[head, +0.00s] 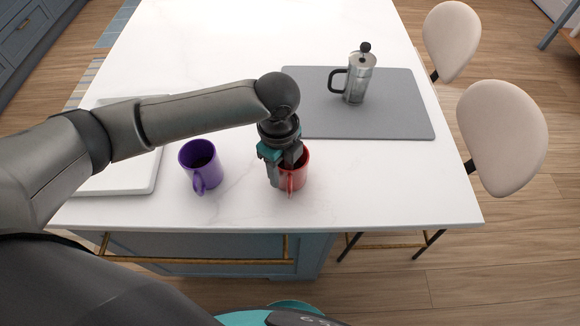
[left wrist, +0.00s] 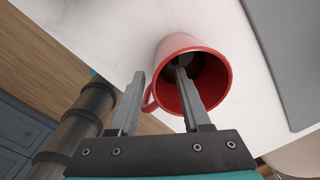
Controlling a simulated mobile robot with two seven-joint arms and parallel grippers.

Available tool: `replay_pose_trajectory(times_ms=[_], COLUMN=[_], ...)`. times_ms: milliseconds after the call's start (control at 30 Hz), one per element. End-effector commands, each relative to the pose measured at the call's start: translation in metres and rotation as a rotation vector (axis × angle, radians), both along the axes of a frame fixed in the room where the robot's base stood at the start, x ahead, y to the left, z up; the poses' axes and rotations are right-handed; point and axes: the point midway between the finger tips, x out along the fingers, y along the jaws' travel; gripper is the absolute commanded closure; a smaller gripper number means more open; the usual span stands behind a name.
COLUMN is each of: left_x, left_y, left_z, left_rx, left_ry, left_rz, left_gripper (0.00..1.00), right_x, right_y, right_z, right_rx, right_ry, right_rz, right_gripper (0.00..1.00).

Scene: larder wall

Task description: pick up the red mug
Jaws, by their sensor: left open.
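The red mug (head: 301,175) stands upright near the front edge of the white countertop. Its handle points toward the front edge. My left gripper (head: 283,175) comes down over the mug's left side with open jaws. In the left wrist view, one finger of the left gripper (left wrist: 160,74) reaches into the mouth of the red mug (left wrist: 214,50). The other finger is outside, left of the mug, so the mug's wall and handle lie between them. I cannot tell whether either finger touches the mug. My right gripper is not in view.
A purple mug (head: 201,167) stands to the left. A white tray (head: 143,181) lies partly under my left arm. A grey mat (head: 402,107) carries a French press (head: 359,79) behind and right. Two chairs (head: 502,135) stand at the right edge. The countertop right of the red mug is clear.

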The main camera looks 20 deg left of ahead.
Motion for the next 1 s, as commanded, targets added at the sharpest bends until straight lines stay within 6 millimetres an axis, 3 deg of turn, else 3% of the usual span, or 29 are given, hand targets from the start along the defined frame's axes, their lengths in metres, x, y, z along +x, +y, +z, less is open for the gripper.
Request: replay_pose_trajectory(times_ms=[233, 533, 900, 1000], left_x=[-0.003, -0.002, -0.002, -0.002], left_y=[0.000, 0.000, 0.000, 0.000], left_z=[-0.036, -0.040, -0.040, -0.040], left_rx=[0.001, 0.001, 0.001, 0.001], left_ry=[0.002, 0.000, 0.001, 0.001], left_rz=[-0.001, -0.001, -0.001, -0.001], left_gripper=[0.52, 0.52, 0.94, 1.00], right_x=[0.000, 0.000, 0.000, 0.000], right_y=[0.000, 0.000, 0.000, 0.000], right_z=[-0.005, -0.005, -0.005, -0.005], right_rx=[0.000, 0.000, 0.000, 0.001], right_ry=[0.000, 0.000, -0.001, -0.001], right_rz=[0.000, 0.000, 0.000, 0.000], right_gripper=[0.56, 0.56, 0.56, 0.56])
